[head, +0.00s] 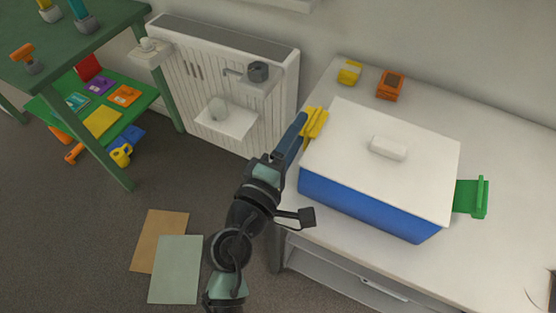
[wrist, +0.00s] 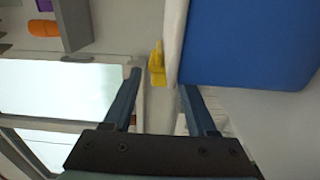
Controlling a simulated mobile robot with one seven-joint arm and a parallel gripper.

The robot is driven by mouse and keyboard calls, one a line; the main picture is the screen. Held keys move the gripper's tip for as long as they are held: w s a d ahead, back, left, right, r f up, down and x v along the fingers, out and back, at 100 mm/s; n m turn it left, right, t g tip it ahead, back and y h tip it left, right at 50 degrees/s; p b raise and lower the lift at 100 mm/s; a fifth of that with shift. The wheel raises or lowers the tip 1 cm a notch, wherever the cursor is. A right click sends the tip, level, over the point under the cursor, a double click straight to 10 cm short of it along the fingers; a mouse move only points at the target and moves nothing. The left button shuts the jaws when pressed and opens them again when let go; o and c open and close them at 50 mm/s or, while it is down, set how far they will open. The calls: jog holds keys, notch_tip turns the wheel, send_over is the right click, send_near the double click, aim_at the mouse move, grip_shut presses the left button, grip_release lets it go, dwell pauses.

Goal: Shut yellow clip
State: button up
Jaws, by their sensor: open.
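The yellow clip (head: 315,122) is on the left end of the blue box (head: 370,203), near the rim of its white lid (head: 350,138). In the wrist view the yellow clip (wrist: 157,66) stands beside the box's pale edge, just beyond and between my fingertips. My gripper (head: 299,122) is at the box's left end, close to the clip, and partly hides its lower part. In the wrist view my gripper (wrist: 161,82) is open with nothing between its fingers. I cannot tell whether it touches the clip.
A green clip (head: 472,198) sticks out from the box's right end. The box stands on a white table (head: 500,262). Small yellow (head: 349,73) and orange (head: 390,85) things lie at the back. A white radiator (head: 180,85) is left of the table.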

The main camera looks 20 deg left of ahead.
jog(key=s, duration=0.9)
jog(key=shift+a+b, duration=0.15)
jog(key=shift+b, duration=0.25)
jog(key=shift+w, duration=0.1)
jog(key=w+d+r+m+t+h, duration=0.1)
jog(key=w+d+r+m, duration=0.25)
jog(key=r, duration=0.45)
jog(key=w+d+r+m+t, duration=0.1)
jog(key=w+d+r+m, duration=0.1)
jog(key=r+m, duration=0.45)
jog(key=w+d+r+m+t+h, duration=0.1)
jog(key=w+d+r+m+t, duration=0.15)
jog(key=r, duration=0.65)
jog(key=s+d+r+m+t+y, duration=0.1)
jog(key=s+d+r+m+t, duration=0.15)
jog(key=r, duration=0.45)
jog(key=s+d+r+m+t, duration=0.1)
jog(key=s+r, duration=0.2)
jog(key=r, duration=0.5)
jog(key=s+d+r+m+t+y, duration=0.1)
jog(key=s+d+r, duration=0.1)
jog(key=r, duration=0.5)
notch_tip(320, 180, up, 23)
jog(key=p, duration=2.3)
jog(key=shift+a+f+y, duration=0.15)
jog(key=shift+f+y, duration=0.05)
jog(key=shift+y, duration=0.1)
